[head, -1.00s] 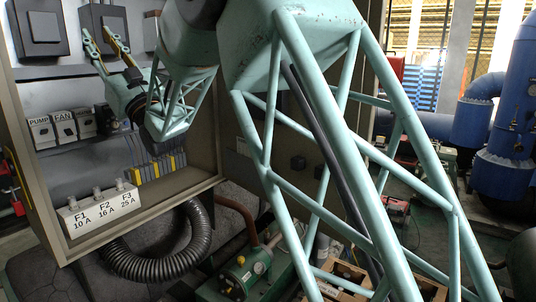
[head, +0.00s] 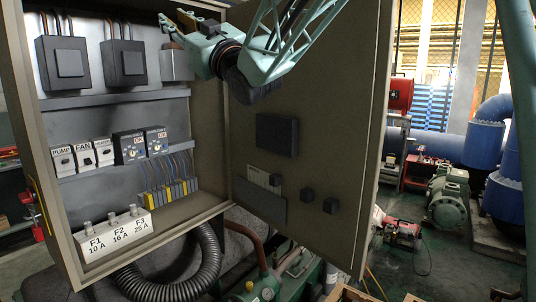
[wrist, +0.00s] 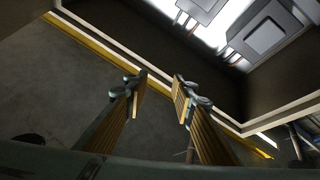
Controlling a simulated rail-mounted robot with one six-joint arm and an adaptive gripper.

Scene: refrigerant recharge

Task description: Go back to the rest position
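My gripper (head: 175,20) is at the top of the head view, in front of the upper right part of the open electrical cabinet (head: 70,245). Its two fingers point left and are apart. In the wrist view my gripper (wrist: 160,92) shows both fingers spread, with nothing between them. The cabinet edge with a yellow strip and part of its inside lie beyond the fingers in that view. The gripper appears clear of the cabinet parts, though its exact distance from them cannot be told.
The cabinet holds dark boxes (head: 65,63), PUMP and FAN switches (head: 62,159) and a white fuse block (head: 115,235). Its open door (head: 340,130) stands to the right, behind my arm. A ribbed hose (head: 205,265) lies below. Red equipment (head: 402,232) and blue pipes (head: 485,145) stand at right.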

